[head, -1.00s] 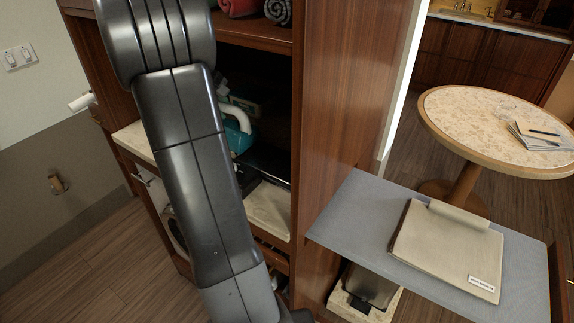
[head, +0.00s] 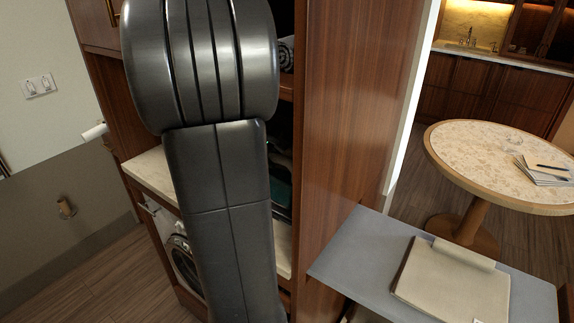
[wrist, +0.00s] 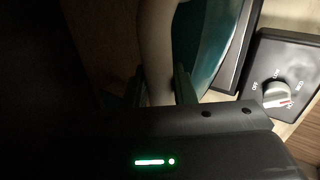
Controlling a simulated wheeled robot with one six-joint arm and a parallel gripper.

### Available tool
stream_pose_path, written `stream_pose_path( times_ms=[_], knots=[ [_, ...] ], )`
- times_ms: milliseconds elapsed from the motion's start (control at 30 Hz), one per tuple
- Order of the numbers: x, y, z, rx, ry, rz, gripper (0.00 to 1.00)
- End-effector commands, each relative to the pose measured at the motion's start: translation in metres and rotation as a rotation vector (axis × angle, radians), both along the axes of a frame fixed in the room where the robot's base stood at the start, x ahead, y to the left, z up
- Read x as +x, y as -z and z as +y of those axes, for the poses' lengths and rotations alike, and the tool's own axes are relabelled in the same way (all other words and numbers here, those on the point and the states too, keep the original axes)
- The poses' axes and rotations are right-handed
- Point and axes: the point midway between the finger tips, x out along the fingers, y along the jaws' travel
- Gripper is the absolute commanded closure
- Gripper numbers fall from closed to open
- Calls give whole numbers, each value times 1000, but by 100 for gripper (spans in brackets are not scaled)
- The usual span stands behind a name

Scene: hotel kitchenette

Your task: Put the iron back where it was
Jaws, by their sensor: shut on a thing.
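The iron has a teal body (wrist: 212,45) and a pale curved handle (wrist: 155,40) in the wrist view. My gripper (wrist: 158,88) is shut on the handle, one finger on each side. In the head view only a dark teal part of the iron (head: 280,188) shows beside my arm, inside the wooden cabinet. The rest of the iron and my gripper are hidden there behind my arm. I cannot tell whether the iron touches the surface under it.
A black control box with a grey dial (wrist: 277,95) lies close to the right of the iron. A wooden cabinet side panel (head: 355,110) stands right of my arm. A grey shelf (head: 345,262) bears a beige folder (head: 452,280). A round table (head: 480,160) stands behind.

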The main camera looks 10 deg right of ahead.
Motion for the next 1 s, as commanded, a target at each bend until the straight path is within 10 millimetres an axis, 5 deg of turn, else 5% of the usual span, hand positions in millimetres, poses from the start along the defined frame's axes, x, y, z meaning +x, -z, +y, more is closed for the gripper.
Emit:
stream_pose_path(
  times_ms=[667,1000],
  knots=[
    [-35,-2,-36,-1,0,-3,100],
    [-34,14,-34,-1,-2,-4,100]
  ],
)
